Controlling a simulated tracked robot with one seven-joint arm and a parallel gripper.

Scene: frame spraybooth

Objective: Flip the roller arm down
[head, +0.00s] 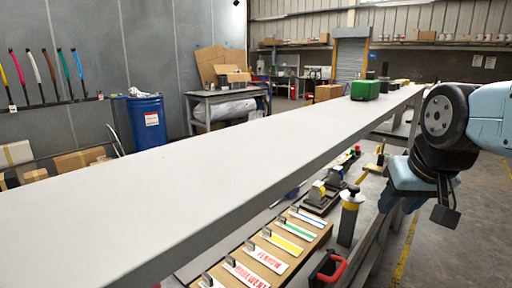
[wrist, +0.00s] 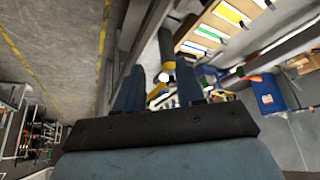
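My gripper (wrist: 160,82) is open, its two blue fingers apart with nothing held between them. In the head view my gripper (head: 422,200) hangs at the right, beyond the edge of the lower bench. A small device with a dark base and a yellow and pale upper part (head: 318,190) stands on that bench, left of my gripper and apart from it. I cannot tell for sure whether it is the roller arm, or whether its arm is up or down. In the wrist view, yellow and white parts show beyond the fingertips, too blurred to name.
A long grey beam (head: 200,160) crosses above the lower bench. A dark bottle with a yellow band (head: 349,215), a red-handled tool (head: 328,268) and a board of coloured labels (head: 262,255) are on the bench. A green box (head: 365,90) sits on the beam. Open floor lies at right.

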